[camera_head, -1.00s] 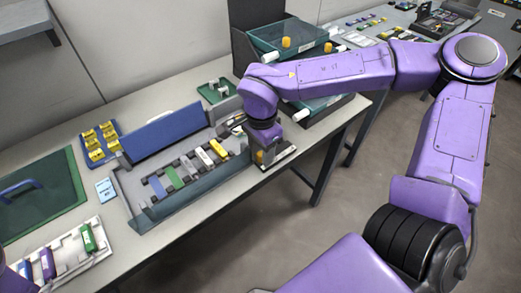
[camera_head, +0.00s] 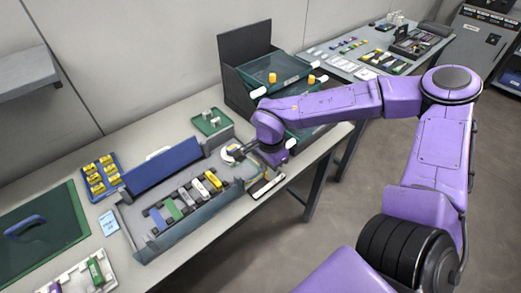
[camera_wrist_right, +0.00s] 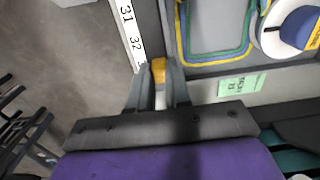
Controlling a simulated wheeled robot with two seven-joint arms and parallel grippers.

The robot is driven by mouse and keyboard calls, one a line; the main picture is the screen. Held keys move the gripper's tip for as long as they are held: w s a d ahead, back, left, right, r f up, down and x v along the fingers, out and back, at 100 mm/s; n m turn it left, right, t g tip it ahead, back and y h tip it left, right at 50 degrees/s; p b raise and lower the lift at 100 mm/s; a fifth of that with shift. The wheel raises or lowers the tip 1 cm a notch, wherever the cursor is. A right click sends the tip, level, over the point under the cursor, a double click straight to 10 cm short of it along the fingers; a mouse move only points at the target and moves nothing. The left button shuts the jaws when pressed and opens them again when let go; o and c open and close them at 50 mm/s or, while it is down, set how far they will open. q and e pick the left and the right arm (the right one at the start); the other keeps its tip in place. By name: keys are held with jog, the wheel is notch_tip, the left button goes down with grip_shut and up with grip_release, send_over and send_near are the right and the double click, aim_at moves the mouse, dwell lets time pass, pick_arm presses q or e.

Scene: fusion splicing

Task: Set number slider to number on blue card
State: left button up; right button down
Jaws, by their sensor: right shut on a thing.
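The number slider (camera_head: 266,188) is a pale strip on the near edge of the table, to the right of the grey splicing tray. In the right wrist view its number scale (camera_wrist_right: 128,30) shows 31 and 32, and a yellow knob (camera_wrist_right: 158,70) sits near the 32. My right gripper (camera_wrist_right: 158,78) is shut on this knob. In the head view my right gripper (camera_head: 270,168) points down over the slider and hides the knob. The blue card (camera_head: 109,222) lies left of the tray; its writing is too small to read. My left gripper is out of view.
The grey tray (camera_head: 190,225) holds several coloured blocks beside a raised blue lid (camera_head: 162,165). A small green tray (camera_head: 211,122) and a dark rack (camera_head: 245,45) stand behind. A green card (camera_wrist_right: 238,86) shows in the wrist view. Yellow pieces (camera_head: 104,172) lie at left.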

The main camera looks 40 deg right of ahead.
jog(key=c, duration=1)
grip_release()
jog(key=shift+c, duration=0.2)
jog(key=shift+r, duration=0.1)
notch_tip(320, 180, up, 10)
jog(key=shift+r, duration=0.25)
